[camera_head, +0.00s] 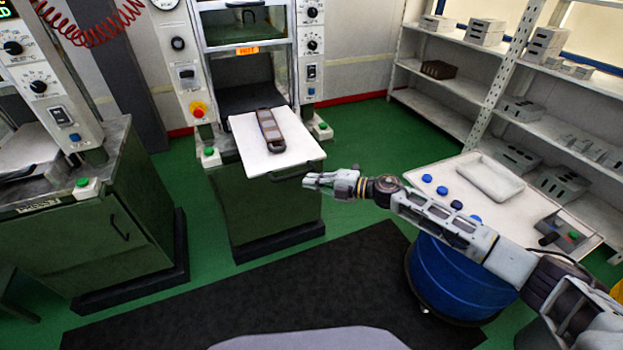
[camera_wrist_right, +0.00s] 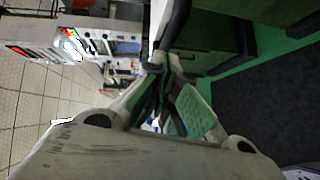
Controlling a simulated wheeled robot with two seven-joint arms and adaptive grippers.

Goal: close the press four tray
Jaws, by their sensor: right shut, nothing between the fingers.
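The press tray (camera_head: 247,143), a pale flat plate, is pulled out from the middle press (camera_head: 250,55) and extends over its green cabinet. A brown mould (camera_head: 269,130) lies on it. A dark handle bar (camera_head: 298,173) runs along the tray's front edge. My right gripper (camera_head: 307,181) is just in front of and beside the handle's right part. Its fingers are shut and empty; whether they touch the handle I cannot tell. In the right wrist view the fingers (camera_wrist_right: 172,105) show with green pads. My left gripper is not in view.
Another press on a green cabinet (camera_head: 90,215) stands at the left. A white table (camera_head: 420,180) with blue knobs and a shallow tray (camera_head: 489,178) stands at the right, above a blue drum (camera_head: 455,285). Shelves (camera_head: 480,90) line the right wall. A dark mat (camera_head: 200,300) covers the front floor.

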